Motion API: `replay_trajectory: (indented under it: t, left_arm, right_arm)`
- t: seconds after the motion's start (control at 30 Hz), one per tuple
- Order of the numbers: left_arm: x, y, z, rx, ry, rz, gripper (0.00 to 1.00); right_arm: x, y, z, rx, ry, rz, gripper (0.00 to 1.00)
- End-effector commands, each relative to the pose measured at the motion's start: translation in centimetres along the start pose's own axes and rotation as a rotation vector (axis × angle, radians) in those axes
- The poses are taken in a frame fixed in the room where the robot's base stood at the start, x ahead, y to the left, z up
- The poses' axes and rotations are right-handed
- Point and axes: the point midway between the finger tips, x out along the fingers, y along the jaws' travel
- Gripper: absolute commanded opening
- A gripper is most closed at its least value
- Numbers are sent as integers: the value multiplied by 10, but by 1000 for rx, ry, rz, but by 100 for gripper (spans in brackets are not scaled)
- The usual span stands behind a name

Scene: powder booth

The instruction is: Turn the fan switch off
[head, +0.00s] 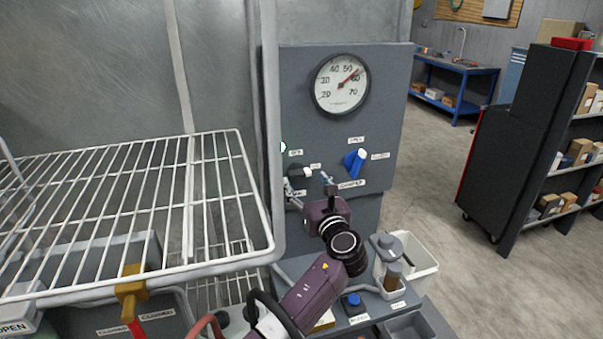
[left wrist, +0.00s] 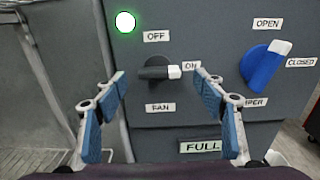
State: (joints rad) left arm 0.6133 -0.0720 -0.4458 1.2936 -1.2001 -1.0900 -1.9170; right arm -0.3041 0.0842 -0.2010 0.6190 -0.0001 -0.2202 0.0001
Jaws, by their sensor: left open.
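The fan switch (left wrist: 155,72) is a dark rotary handle with a white tip on the grey panel. In the left wrist view its tip points right at the ON label (left wrist: 191,66); the OFF label (left wrist: 156,36) is above it. The switch also shows small in the head view (head: 298,173). My left gripper (left wrist: 160,84) is open, with its blue-padded fingers to the left and right of the switch and nothing between them gripped. It also shows in the head view (head: 310,190), in front of the panel. I cannot tell whether it touches the switch. My right gripper is not in view.
A lit green lamp (left wrist: 124,21) is at the panel's upper left. A blue damper knob (left wrist: 263,68) is close to the right finger. A gauge (head: 341,84) is above. A wire rack (head: 130,190) is at left. Containers (head: 410,262) stand below right.

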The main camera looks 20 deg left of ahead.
Motion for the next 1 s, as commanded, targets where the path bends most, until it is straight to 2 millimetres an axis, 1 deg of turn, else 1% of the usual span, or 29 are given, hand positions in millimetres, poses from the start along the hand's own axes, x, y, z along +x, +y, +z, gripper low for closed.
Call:
replay_trajectory:
  t: [0.03, 0.1, 0.17, 0.3, 0.5, 0.63, 1.0]
  left_arm:
    - [9, 2, 2, 2, 0, 3, 64]
    - [18, 1, 2, 3, -1, 3, 64]
    - [23, 1, 1, 2, -1, 2, 64]
    - [32, 1, 0, 1, 0, 2, 64]
    - [35, 1, -1, -1, 1, 1, 64]
    - [35, 1, -1, -1, 1, 1, 64]
    - [35, 1, -1, 0, 1, 1, 23]
  right_arm:
    - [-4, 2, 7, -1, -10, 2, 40]
    - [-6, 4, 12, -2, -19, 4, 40]
    - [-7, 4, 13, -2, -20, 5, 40]
    - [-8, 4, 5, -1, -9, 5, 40]
    - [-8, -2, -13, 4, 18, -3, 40]
    - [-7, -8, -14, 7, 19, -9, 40]
    - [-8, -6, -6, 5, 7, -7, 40]
